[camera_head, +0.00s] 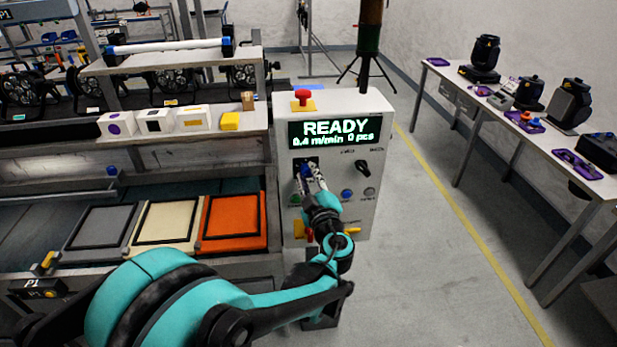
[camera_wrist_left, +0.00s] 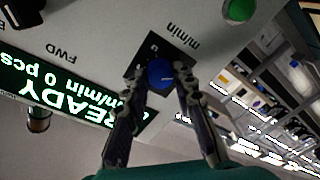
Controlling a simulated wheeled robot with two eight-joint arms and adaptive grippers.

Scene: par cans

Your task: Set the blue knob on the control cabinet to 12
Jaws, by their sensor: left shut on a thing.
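The control cabinet (camera_head: 330,225) stands in the middle of the head view, with a display (camera_head: 335,131) reading "READY 0.4 m/min 0 pcs". The blue knob (camera_head: 306,171) is on its panel under the display's left part. In the left wrist view the blue knob (camera_wrist_left: 161,74) sits on a dark square dial plate, with a pale pointer line on its face. My left gripper (camera_head: 308,178) is at the knob, its fingers on either side of it and shut on it; it also shows in the left wrist view (camera_wrist_left: 162,78). The dial numbers are too small to read. My right gripper is out of view.
A red mushroom button (camera_head: 303,95) tops the cabinet. A black switch (camera_head: 362,168) and a blue button (camera_head: 347,194) are right of the knob. A green button (camera_wrist_left: 238,10) is near the gripper. Grey, cream and orange panels (camera_head: 234,219) lie left.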

